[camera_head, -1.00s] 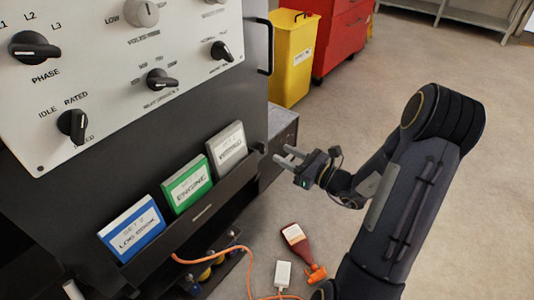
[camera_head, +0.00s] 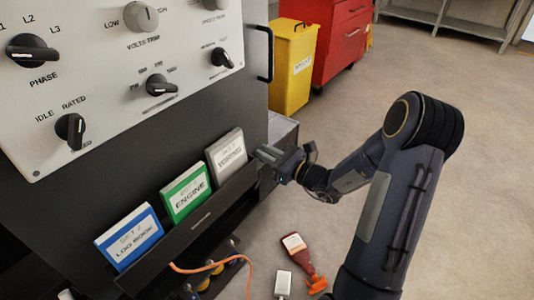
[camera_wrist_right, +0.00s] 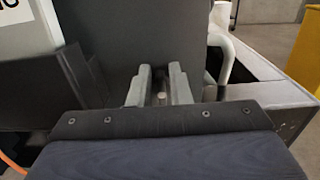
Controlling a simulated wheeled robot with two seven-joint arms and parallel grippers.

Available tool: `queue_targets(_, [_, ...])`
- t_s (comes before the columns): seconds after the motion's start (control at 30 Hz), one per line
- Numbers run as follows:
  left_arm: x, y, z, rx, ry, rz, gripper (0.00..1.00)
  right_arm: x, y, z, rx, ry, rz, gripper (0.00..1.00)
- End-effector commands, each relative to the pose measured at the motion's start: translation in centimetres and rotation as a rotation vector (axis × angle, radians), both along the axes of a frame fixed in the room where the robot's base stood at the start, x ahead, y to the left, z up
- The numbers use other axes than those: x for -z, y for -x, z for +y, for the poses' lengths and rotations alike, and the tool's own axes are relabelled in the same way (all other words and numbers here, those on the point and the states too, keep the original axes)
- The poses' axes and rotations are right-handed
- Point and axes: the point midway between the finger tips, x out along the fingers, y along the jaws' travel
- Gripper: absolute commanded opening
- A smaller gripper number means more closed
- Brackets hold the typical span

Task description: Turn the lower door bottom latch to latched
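My right gripper (camera_head: 264,156) is at the right edge of the dark genset panel, beside the white binder. In the right wrist view its two fingers (camera_wrist_right: 160,90) are apart and point at a dark panel face (camera_wrist_right: 170,45). A small pale round part (camera_wrist_right: 161,97) shows in the gap between the fingers. I cannot tell whether it is the latch or whether the fingers touch it. The lower door bottom latch is not clearly recognisable in either view. My left gripper is not in view.
A rack on the panel holds blue, green (camera_head: 186,191) and white (camera_head: 227,151) binders. A yellow bin (camera_head: 293,68) and red cabinet (camera_head: 342,40) stand behind. Floor at right is clear.

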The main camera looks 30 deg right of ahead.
Motion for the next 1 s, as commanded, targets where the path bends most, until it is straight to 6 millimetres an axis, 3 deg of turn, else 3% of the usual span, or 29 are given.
queue_targets(0.07, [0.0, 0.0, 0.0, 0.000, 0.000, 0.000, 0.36, 0.1, 0.0, 0.0, 0.000, 0.000, 0.003, 0.00])
queue_targets(0.57, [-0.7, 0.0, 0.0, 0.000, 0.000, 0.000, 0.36, 0.3, 0.1, -0.1, 0.001, -0.046, 0.033, 0.00])
queue_targets(1.0, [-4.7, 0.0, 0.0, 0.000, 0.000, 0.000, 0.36, 0.3, 0.0, -0.6, 0.001, -0.358, 0.167, 0.00])
